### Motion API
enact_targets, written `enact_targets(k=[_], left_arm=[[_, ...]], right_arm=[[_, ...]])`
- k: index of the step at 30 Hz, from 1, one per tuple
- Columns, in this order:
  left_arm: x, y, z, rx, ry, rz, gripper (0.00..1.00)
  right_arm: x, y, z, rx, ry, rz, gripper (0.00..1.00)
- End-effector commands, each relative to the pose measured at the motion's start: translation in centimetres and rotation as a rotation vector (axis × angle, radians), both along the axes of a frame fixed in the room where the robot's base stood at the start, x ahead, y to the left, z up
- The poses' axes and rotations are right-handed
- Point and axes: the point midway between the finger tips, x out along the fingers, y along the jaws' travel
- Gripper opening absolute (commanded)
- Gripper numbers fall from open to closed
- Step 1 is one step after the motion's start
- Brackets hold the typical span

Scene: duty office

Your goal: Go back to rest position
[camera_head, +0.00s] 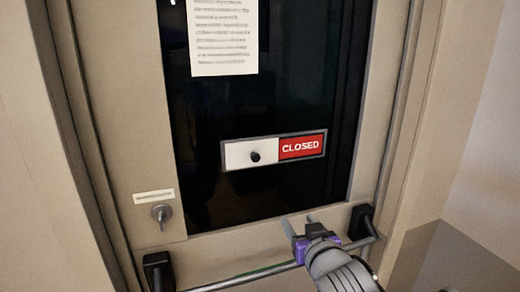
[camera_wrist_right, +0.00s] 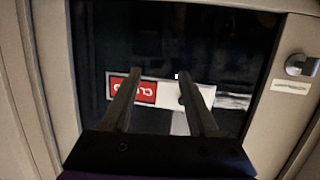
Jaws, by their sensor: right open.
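My right gripper (camera_head: 301,226) is in front of the lower part of a door, just below its dark glass panel (camera_head: 260,195). Its two fingers are apart, and nothing shows between them. In the right wrist view the gripper (camera_wrist_right: 156,75) has its open fingers pointing toward the door sign (camera_wrist_right: 134,90), which appears upside down there. My left gripper is not in view.
A horizontal push bar (camera_head: 245,277) crosses the door low down, close behind my right arm. A printed paper (camera_head: 222,38) hangs on the glass. Door frame and wall (camera_head: 485,190) stand at the right.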

Motion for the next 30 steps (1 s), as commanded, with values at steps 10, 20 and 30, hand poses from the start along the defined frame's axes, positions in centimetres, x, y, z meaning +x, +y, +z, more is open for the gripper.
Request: enact_targets(k=[10, 20, 30], left_arm=[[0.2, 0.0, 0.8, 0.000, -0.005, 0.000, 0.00], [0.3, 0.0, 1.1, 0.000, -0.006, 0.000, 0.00], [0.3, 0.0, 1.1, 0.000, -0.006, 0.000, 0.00]], right_arm=[[-14.9, -7.7, -20.3, -0.061, 0.578, -0.171, 0.60], [-23.8, -8.0, -28.2, -0.050, 0.852, -0.141, 0.60], [-24.1, -7.9, -28.4, -0.051, 0.860, -0.138, 0.60]])
